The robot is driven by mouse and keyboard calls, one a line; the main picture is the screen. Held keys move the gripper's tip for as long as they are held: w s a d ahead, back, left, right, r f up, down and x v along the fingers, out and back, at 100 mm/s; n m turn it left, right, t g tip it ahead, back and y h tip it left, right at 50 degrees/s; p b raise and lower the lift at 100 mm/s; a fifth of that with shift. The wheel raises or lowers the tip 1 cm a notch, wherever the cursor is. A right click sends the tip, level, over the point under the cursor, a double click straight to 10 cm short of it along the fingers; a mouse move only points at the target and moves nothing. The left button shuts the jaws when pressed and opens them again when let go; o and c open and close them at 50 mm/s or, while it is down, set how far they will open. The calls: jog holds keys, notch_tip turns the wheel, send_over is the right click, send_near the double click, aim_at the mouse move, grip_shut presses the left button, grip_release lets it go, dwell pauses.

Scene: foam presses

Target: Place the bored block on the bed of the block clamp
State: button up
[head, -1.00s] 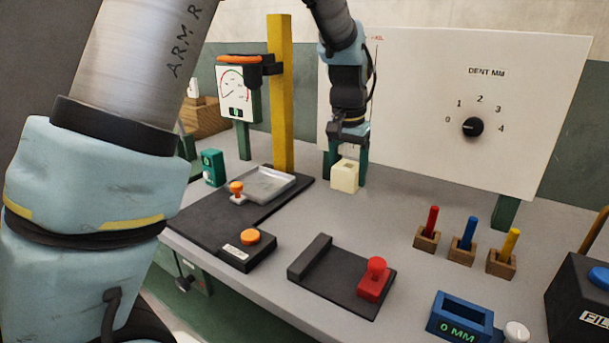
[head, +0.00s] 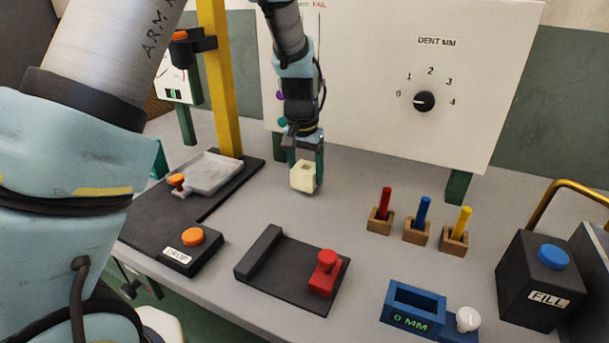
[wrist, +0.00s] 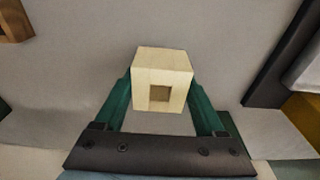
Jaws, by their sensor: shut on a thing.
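The bored block (head: 302,178) is a small cream cube with a square hole. My gripper (head: 305,166) is shut on it, and its green fingers grip two opposite sides. In the wrist view the block (wrist: 162,78) sits between the fingertips (wrist: 162,92), with the hole facing the camera. The block is close to the grey table top behind the clamp; I cannot tell whether it touches. The block clamp (head: 280,272) is a flat black bed with a raised bar on its left and a red knobbed jaw (head: 325,275) on its right. The bed is empty.
A black base with a grey tray (head: 210,173) and yellow post (head: 219,80) stands left. The DROP button box (head: 190,250) is left of the clamp. Coloured pegs in wooden holders (head: 417,231), a blue 0 MM box (head: 413,310) and a FILL box (head: 535,280) stand right.

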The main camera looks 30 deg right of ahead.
jog(key=shift+f, duration=0.85)
jog(key=o, duration=1.3)
jog(key=shift+f, duration=0.1)
